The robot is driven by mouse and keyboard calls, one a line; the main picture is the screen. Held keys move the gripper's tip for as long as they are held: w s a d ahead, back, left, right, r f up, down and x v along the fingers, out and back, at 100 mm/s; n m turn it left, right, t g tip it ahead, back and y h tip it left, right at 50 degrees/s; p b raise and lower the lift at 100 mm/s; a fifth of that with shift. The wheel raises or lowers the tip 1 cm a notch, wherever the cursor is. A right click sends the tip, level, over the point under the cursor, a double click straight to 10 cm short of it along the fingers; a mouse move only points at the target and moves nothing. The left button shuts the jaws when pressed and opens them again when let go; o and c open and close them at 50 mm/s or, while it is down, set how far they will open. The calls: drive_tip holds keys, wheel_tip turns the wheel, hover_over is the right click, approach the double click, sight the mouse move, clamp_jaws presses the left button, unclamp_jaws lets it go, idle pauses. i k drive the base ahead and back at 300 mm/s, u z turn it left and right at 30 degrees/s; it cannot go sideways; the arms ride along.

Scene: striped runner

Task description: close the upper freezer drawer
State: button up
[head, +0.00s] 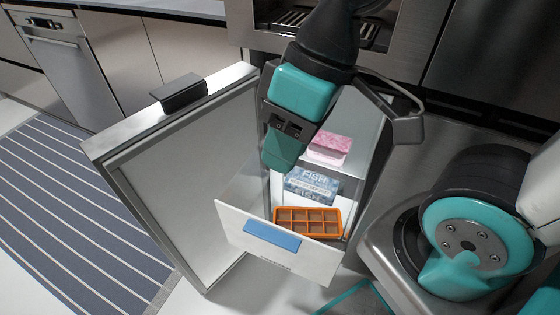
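The freezer drawer (225,222) is pulled out beside the open freezer door (190,165). It has a white front and a blue handle plate (272,235), tilted in the picture. The teal wrist hides part of the drawer's left side.
The open door, with a dark block (178,93) on its top edge, stands left of the drawer. A striped runner (75,205) lies on the floor further left. Counters and a steel appliance (58,60) line the back. An oven (420,35) is above.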

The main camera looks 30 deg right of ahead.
sight(317, 261)
drive_tip(key=u, duration=1.3)
drive_tip(key=k, duration=0.75)
drive_tip(key=z, duration=0.7)
